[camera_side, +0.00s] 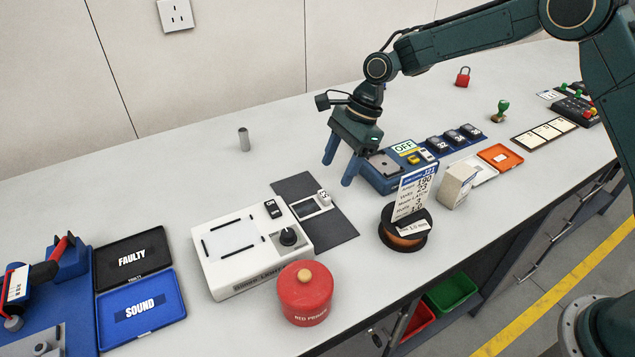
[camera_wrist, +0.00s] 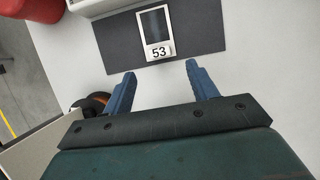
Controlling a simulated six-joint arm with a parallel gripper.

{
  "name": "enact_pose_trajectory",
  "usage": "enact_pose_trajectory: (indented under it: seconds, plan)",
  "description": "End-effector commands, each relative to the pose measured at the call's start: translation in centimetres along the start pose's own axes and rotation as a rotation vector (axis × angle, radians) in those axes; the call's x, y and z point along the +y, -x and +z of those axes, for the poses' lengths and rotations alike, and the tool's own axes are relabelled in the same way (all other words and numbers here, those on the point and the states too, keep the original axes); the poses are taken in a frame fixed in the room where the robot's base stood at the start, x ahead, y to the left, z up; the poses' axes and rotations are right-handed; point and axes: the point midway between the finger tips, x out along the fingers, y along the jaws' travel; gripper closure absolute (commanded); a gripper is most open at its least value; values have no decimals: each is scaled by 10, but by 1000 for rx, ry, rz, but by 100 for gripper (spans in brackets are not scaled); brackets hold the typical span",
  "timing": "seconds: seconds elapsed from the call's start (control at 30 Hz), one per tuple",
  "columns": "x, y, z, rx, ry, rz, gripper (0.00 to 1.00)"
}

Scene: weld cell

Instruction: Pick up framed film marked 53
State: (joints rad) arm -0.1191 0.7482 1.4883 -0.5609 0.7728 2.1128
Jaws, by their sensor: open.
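The framed film marked 53 (camera_wrist: 155,30) lies on a dark grey mat (camera_wrist: 190,22) in the wrist view, with its white 53 label towards my gripper. In the side view the film (camera_side: 308,207) lies flat on the mat (camera_side: 337,227), with a small white tab standing at its right end. My gripper (camera_wrist: 158,76) is open and empty, its two blue fingers pointing towards the film and apart from it. In the side view my gripper (camera_side: 337,167) hangs above the table, behind and right of the mat.
A white light box (camera_side: 245,250) with a dark knob stands left of the mat. A red pot (camera_side: 305,292) and a spool (camera_side: 404,232) with an upright card stand in front. A blue device marked OFF (camera_side: 398,160) is right of my gripper. A grey cylinder (camera_side: 244,139) stands behind.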

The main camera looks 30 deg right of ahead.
Motion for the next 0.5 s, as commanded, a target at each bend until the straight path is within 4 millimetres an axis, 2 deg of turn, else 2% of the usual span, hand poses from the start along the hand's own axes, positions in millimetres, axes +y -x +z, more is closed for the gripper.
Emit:
enact_pose_trajectory:
  seconds: [0.13, 0.5]
  plan:
    - [0, -13, 0, 1, 0, 1, 42]
    - [1, -20, 0, 1, 1, 2, 42]
